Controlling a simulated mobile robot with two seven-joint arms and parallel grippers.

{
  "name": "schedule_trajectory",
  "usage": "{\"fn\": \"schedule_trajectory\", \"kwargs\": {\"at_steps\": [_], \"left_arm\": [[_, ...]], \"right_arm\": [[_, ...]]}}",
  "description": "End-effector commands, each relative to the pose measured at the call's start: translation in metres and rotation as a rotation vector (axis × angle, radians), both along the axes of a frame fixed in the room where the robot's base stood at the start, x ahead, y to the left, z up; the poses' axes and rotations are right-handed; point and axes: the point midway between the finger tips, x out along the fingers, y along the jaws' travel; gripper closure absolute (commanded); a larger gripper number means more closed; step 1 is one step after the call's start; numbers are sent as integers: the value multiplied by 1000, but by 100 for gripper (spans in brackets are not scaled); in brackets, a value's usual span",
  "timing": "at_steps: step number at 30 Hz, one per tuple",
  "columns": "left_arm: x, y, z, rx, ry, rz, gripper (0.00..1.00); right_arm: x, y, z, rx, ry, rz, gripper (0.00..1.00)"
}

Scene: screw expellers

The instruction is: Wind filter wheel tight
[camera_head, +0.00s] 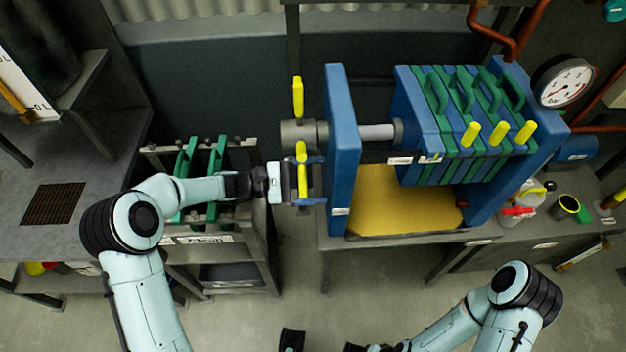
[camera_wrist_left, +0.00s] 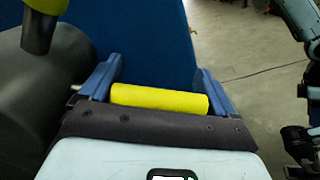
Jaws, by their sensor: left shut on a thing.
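The filter wheel (camera_head: 298,134) is a grey hub on a shaft at the left of the blue filter press frame (camera_head: 342,150). One yellow handle (camera_head: 298,97) stands up from it, and another yellow handle (camera_head: 302,152) points down. My left gripper (camera_head: 308,180) is shut on the lower handle. In the left wrist view this yellow handle (camera_wrist_left: 160,100) lies between the blue fingers, beside the grey hub (camera_wrist_left: 60,95). The upper handle (camera_wrist_left: 46,8) shows there only in part. My right gripper (camera_head: 322,344) is cut off by the bottom edge of the head view, away from the wheel.
The press holds blue and green plates (camera_head: 440,125) over a yellow tray (camera_head: 400,205). A rack with green-handled plates (camera_head: 200,170) stands close to my left arm. A pressure gauge (camera_head: 562,80) and containers (camera_head: 528,198) are at right. The floor in front is clear.

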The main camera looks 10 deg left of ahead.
Motion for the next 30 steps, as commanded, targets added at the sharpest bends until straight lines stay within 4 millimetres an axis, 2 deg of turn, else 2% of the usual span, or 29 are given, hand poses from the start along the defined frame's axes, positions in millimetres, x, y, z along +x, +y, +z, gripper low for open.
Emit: {"fn": "schedule_trajectory", "kwargs": {"at_steps": [2,3,4,11,14,17,27,30], "left_arm": [[0,1,-2,8,-3,3,65],[0,1,-2,8,-3,3,4],[0,1,-2,8,-3,3,0],[0,2,-1,5,-2,2,0],[-1,8,-1,6,0,3,0],[-5,22,-1,7,0,5,0],[-26,94,-2,8,-1,7,0],[-31,110,-2,8,-1,5,0]], "right_arm": [[0,0,0,0,0,0,57],[0,0,0,0,0,0,57],[0,0,0,0,0,0,57],[0,0,0,0,1,0,57],[0,0,0,0,1,0,57],[0,0,0,0,1,0,57],[-1,0,1,1,3,1,57],[-1,0,1,1,3,1,57]]}}
